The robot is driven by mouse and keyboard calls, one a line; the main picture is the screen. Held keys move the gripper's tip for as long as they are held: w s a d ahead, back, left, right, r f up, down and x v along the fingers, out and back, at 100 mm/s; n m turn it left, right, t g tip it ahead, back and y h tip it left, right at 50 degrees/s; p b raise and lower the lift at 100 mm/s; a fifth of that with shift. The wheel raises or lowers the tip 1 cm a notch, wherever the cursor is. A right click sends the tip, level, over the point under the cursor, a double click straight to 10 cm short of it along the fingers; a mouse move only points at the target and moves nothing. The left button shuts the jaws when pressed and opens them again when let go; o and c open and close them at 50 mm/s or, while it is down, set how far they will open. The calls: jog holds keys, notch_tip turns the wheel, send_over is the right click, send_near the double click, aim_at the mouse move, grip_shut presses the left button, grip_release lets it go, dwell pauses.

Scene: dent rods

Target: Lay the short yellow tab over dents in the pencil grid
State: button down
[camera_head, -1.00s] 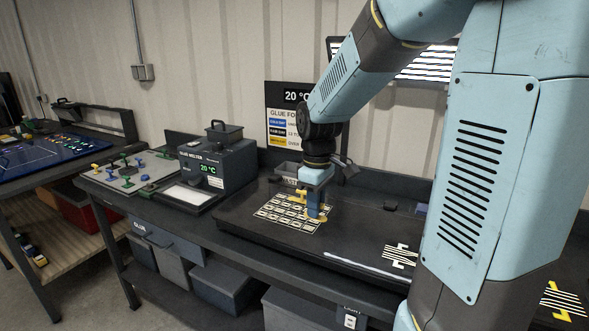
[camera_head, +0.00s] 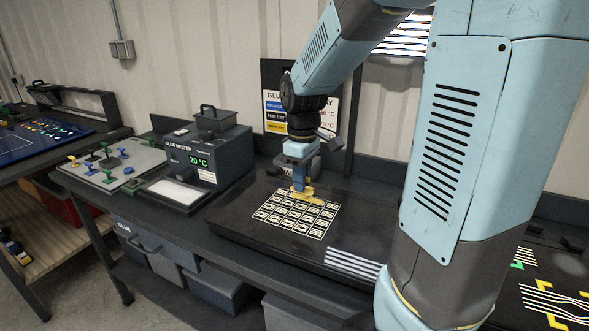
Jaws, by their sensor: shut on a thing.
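The pencil grid (camera_head: 296,214) is a block of pale-outlined cells on the dark board. My gripper (camera_head: 301,187) points down at the grid's back edge, shut on a yellow tab (camera_head: 308,196). The tab is low over the back row and covers part of it; I cannot tell whether it touches the board. The fingers hide part of the tab, and dents under it are not visible.
The glue melter (camera_head: 204,158), reading 20 °C, stands left of the dark board (camera_head: 238,222). A grey tray (camera_head: 112,165) with coloured pieces lies further left. A white-striped patch (camera_head: 355,264) is right of the grid. My arm fills the right side.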

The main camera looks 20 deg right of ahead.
jog(key=shift+d, duration=0.1)
jog(key=shift+w, duration=0.15)
send_over(294, 205)
notch_tip(294, 205, down, 2)
jog(key=shift+f, duration=3.2)
jog(key=shift+f, duration=0.4)
jog(key=c, duration=1)
grip_release()
